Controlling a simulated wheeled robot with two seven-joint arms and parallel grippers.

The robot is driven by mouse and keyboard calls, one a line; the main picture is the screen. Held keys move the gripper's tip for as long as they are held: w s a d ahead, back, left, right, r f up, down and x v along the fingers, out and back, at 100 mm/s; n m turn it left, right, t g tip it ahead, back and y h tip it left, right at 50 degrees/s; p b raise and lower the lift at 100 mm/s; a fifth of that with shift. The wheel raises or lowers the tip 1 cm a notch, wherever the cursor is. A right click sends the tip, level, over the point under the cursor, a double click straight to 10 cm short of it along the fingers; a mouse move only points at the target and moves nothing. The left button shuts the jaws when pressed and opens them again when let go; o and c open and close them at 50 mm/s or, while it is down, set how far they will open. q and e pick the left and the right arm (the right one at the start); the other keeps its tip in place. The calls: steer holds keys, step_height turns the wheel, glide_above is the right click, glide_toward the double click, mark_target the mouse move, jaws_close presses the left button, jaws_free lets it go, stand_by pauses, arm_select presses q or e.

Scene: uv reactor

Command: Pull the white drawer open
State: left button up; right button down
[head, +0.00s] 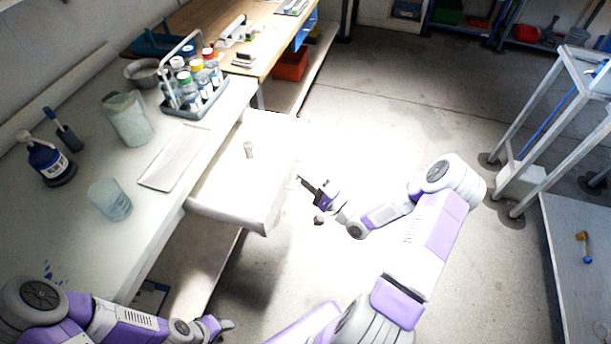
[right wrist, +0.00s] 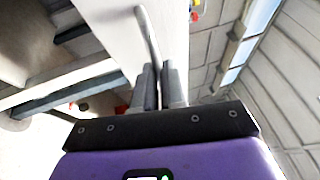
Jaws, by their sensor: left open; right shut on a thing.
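The white drawer (head: 228,190) stands pulled out from under the left worktop, its inside visible from above. My right gripper (head: 310,187) is at the drawer's front. In the right wrist view its two fingers (right wrist: 158,88) are shut on the grey bar handle (right wrist: 147,32) of the white drawer front (right wrist: 108,15). In the head view the handle is hard to make out against the bright floor. My left gripper (head: 222,324) is open and empty, low at the bottom edge, away from the drawer.
A small beige object (head: 249,150) is in the drawer. The worktop (head: 100,185) holds a bottle rack (head: 197,105), a white tray (head: 172,158), a jug (head: 127,118), a beaker (head: 110,200) and a blue bottle (head: 48,160). A metal frame (head: 545,125) stands right; the middle floor is clear.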

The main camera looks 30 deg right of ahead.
stand_by(0.3)
steer(key=c, duration=1.2)
jaws_free()
steer(key=shift+s+d, duration=0.1)
steer(key=p+v, duration=0.1)
steer(key=v, duration=0.6)
steer(key=shift+s+f, duration=0.1)
steer(key=shift+s, duration=0.1)
steer(key=shift+w, duration=0.1)
